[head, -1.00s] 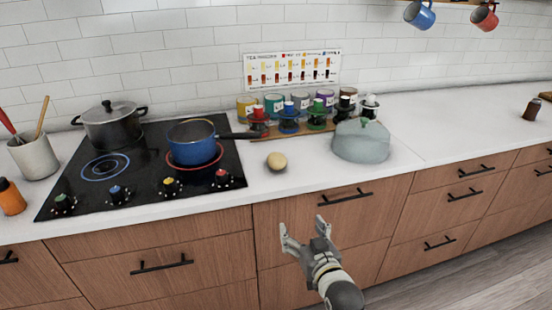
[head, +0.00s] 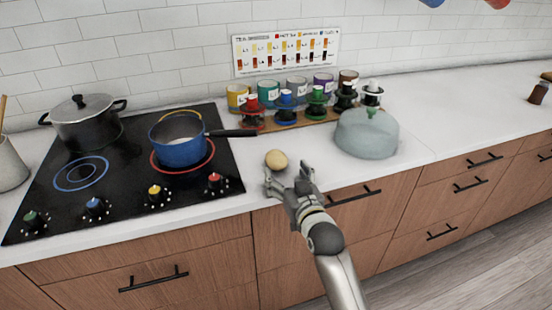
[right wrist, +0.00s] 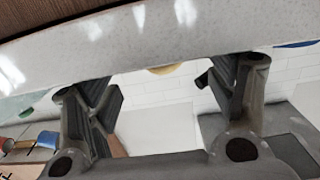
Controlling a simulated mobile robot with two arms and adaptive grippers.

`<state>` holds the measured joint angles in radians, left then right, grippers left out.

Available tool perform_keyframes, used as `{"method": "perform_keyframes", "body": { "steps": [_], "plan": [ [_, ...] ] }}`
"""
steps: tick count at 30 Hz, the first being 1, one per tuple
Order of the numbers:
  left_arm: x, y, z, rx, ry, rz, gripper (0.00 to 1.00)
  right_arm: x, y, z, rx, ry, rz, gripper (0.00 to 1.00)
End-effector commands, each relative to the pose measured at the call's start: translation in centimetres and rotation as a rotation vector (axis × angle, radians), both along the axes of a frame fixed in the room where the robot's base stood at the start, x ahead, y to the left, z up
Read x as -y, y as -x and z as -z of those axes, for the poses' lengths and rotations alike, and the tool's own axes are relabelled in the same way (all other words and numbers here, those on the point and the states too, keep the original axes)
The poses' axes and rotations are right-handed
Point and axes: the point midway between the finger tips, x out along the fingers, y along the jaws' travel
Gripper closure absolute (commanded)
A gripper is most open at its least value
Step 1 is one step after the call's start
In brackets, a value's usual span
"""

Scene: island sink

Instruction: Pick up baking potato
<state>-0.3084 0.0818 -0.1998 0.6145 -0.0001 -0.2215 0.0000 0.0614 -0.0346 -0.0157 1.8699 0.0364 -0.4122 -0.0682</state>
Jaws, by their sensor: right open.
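The baking potato (head: 276,160) is a small tan-yellow oval lying on the white counter, to the right of the stove. A sliver of it also shows in the right wrist view (right wrist: 165,70), between my fingers and partly hidden by the pale counter surface. My right gripper (head: 288,179) is open and empty at the counter's front edge, just short of the potato. Its two fingers spread apart in the right wrist view (right wrist: 160,92). They appear not to touch the potato. My left gripper is not in view.
A blue saucepan (head: 178,152) stands on the black cooktop (head: 122,187), its handle pointing right behind the potato. A dark pot (head: 88,125) is farther left. A pale green lidded dish (head: 367,137) stands to the right. Several colored canisters and holders line the back.

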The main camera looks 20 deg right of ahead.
Motion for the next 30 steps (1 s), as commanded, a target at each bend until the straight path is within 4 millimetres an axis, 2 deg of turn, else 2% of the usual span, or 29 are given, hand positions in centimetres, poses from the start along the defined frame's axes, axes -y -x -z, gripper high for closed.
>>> {"method": "perform_keyframes", "body": {
  "steps": [5,15,25,26,30],
  "plan": [
    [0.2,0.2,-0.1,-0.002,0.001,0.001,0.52,-0.1,-1.1,-0.1,0.001,-0.001,0.000,0.23],
    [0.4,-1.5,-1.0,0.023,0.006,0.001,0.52,-0.5,-5.2,-0.2,0.001,-0.001,0.000,0.23],
    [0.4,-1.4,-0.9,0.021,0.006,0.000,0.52,-0.6,-5.8,-0.1,0.000,-0.001,0.000,0.23],
    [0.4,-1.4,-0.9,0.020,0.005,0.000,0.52,-0.6,-5.8,-0.1,0.000,-0.001,0.000,0.24],
    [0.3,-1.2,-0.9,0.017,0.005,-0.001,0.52,-0.6,-5.8,-0.1,0.000,-0.001,0.000,0.42]
  ]
}}
